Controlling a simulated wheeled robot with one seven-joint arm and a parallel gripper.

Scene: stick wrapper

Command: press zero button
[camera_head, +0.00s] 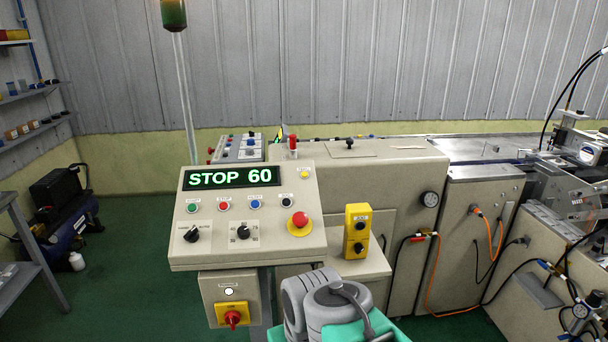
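The beige control panel (250,238) stands left of the middle, with a display (230,177) that reads "STOP 60". A small yellow button (304,174) sits at the panel's upper right. The labels are too small to read, so I cannot tell which is the zero button. My arm's grey links show at the bottom middle, in front of the panel's lower right. My gripper is not in view.
A red emergency stop (299,220) and two black knobs (192,234) (243,231) sit below the button row. A yellow box (357,231) with black knobs stands right of the panel. A red rotary switch (232,316) is below.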

